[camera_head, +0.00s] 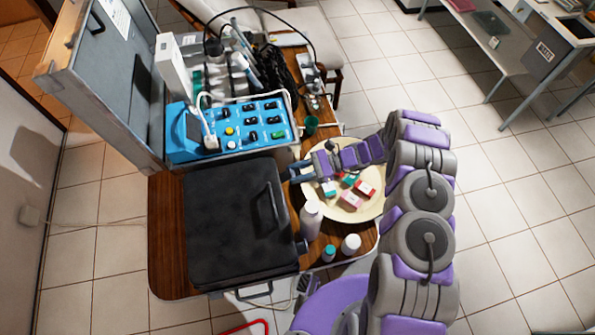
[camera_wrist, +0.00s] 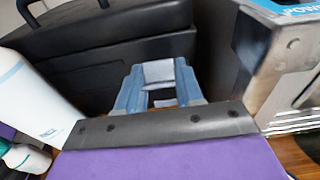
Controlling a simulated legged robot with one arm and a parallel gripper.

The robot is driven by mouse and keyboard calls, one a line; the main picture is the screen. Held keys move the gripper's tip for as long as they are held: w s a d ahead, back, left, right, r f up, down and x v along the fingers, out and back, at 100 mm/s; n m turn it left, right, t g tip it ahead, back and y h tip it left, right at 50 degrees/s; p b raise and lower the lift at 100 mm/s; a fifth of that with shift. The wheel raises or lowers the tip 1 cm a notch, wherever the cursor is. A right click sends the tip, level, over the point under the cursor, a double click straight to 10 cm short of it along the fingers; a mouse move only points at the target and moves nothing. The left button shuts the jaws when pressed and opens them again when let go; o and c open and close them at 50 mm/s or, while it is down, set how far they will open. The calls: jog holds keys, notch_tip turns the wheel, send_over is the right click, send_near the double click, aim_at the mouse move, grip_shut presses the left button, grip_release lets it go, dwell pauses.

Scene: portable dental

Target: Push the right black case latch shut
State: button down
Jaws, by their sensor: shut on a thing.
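The black case (camera_head: 228,235) lies closed on the wooden table, with a carry handle on top; its dark side fills the upper left of the wrist view (camera_wrist: 100,45). My gripper (camera_head: 293,171) reaches in from the right to the case's right-hand side, near its far corner. In the wrist view, the blue fingers of my gripper (camera_wrist: 158,80) are at the case's side and shut on a pale grey piece, which looks like the right case latch (camera_wrist: 158,72). The latch cannot be made out in the head view.
A blue control unit in a metal case (camera_head: 228,128) stands just beyond the black case. A round tray (camera_head: 345,212) with small boxes lies under my arm. A white bottle (camera_head: 311,220) stands close to the case, and it also shows in the wrist view (camera_wrist: 35,95).

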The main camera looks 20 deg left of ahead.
aim_at(290, 172)
jog(key=r+t+h+p, duration=0.1)
jog(key=h, duration=0.1)
jog(key=a+r+t+h+p, duration=0.1)
jog(key=h+p, duration=0.1)
jog(key=shift+s+r+t+p, duration=0.2)
jog(key=shift+r+t+p, duration=0.1)
jog(key=shift+t, duration=0.1)
jog(key=shift+s+a+r+t+h+p, duration=0.1)
jog(key=shift+a+r+t+h+p, duration=0.1)
jog(key=shift+t+h+p, duration=0.3)
jog(key=shift+s+a+r+t+h+p, duration=0.1)
jog(key=shift+a+t+h+p, duration=0.15)
jog(key=shift+h, duration=0.35)
jog(key=shift+d, duration=0.1)
jog(key=c, duration=0.7)
grip_release()
jog(key=shift+f, duration=0.15)
jog(key=shift+a+p+v, duration=0.25)
jog(key=shift+p+v, duration=0.75)
jog(key=shift+v, duration=7.55)
